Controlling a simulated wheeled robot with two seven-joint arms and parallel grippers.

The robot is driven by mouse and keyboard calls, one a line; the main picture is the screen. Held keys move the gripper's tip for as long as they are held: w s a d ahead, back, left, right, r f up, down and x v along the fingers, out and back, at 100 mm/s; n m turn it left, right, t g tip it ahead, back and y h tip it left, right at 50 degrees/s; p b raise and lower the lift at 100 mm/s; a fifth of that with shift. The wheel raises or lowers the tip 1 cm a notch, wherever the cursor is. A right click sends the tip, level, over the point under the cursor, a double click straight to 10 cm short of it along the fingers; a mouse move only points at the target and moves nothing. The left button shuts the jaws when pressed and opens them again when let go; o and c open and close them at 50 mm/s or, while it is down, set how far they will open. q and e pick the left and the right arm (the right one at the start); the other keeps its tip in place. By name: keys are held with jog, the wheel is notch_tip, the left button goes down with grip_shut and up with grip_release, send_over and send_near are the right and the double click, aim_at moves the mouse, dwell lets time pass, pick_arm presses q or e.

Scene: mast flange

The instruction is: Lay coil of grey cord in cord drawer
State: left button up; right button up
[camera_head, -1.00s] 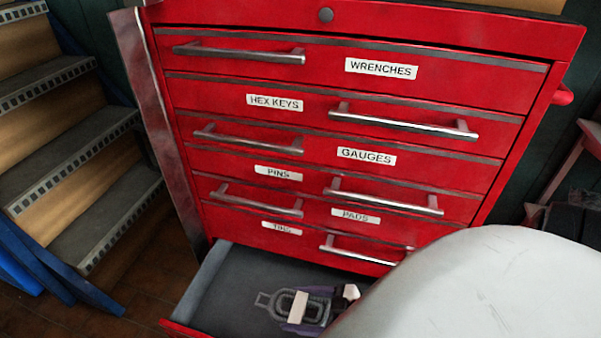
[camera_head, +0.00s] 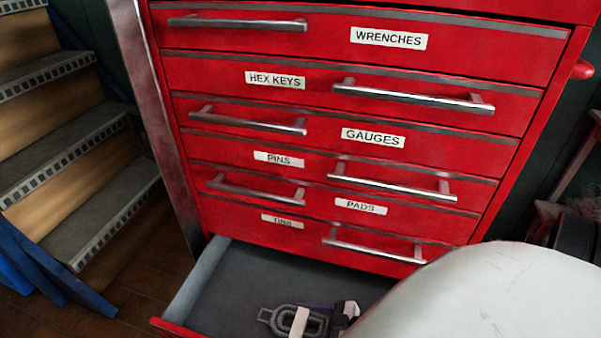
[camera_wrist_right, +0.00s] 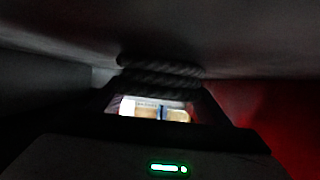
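The open bottom drawer (camera_head: 250,275) has a grey floor and a red front edge at the bottom of the head view. The coil of grey cord (camera_head: 268,316) is a dark oval loop with a pale band across it, over the drawer floor. My right gripper (camera_head: 325,308) is at the coil, partly cut off by the frame's lower edge. I cannot tell whether its fingers are closed on the cord or whether the coil touches the floor. My left gripper is not in view.
The red cabinet (camera_head: 330,115) has several closed, labelled drawers with bar handles above the open one. A pale rounded shape (camera_head: 480,300) hides the drawer's right part. Steps (camera_head: 75,145) and blue legs (camera_head: 60,275) stand at left. The drawer floor left of the coil is bare.

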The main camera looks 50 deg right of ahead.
aim_at(305, 325)
jog(key=o, duration=0.4)
jog(key=shift+o, duration=0.2)
jog(key=shift+s+r, duration=0.2)
jog(key=shift+r, duration=0.05)
jog(key=p+v, duration=0.2)
jog(key=v, duration=0.4)
jog(key=shift+s+d+r+p, duration=0.1)
jog(key=shift+d+p, duration=0.05)
jog(key=shift+p, duration=0.2)
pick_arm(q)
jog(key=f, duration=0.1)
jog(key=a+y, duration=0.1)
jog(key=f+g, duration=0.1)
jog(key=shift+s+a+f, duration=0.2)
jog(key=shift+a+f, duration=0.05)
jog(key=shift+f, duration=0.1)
pick_arm(e)
jog(key=shift+s+d+r, duration=0.1)
jog(key=shift+s+d, duration=0.05)
jog(key=shift+s, duration=0.1)
